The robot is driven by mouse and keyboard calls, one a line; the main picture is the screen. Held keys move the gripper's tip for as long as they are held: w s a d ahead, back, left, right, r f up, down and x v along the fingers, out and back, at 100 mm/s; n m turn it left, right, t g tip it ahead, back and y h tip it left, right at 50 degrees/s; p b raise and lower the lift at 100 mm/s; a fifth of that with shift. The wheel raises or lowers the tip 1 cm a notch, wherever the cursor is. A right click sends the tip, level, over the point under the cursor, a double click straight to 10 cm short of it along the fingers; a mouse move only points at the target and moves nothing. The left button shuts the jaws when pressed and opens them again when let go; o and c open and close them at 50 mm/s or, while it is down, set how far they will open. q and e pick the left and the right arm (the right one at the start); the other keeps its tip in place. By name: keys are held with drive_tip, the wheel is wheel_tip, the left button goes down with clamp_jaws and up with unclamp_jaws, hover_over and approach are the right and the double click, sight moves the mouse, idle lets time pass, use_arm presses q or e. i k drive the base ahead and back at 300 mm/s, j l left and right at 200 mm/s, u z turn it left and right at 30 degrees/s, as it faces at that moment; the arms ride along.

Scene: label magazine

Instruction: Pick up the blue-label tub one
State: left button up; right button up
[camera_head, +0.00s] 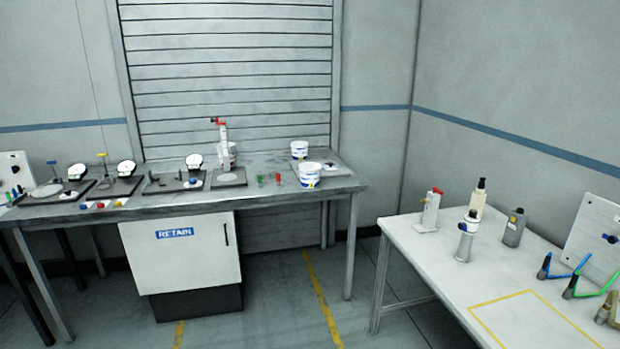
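Two white tubs with blue on their sides stand at the right end of the grey bench. The front tub (309,175) is larger in view and also shows a small yellow patch. The rear tub (299,149) stands just behind it. Another pale tub (232,149) is partly hidden behind a red-topped stand. The labels are too small to read. Neither of my grippers is in view.
The grey bench (150,208) also carries dark trays with round dials, a red-topped stand (221,145) and small coloured pieces. A white cabinet marked RETAIN (185,260) is below. A white table (420,255) with bottles and coloured-handled tools stands right. Floor between is clear.

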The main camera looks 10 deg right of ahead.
sight(309, 172)
drive_tip(key=i+l+z, duration=0.1)
drive_tip(key=i+l, duration=0.2)
drive_tip(key=i, duration=0.25)
drive_tip(key=i+l+z, duration=0.1)
drive_tip(key=i+l, duration=0.15)
drive_tip(key=i, duration=0.35)
drive_tip(key=i+l+z, duration=0.1)
drive_tip(key=i, duration=0.45)
drive_tip(key=i+l+z, duration=0.1)
drive_tip(key=i+l, duration=0.15)
drive_tip(key=i, duration=0.35)
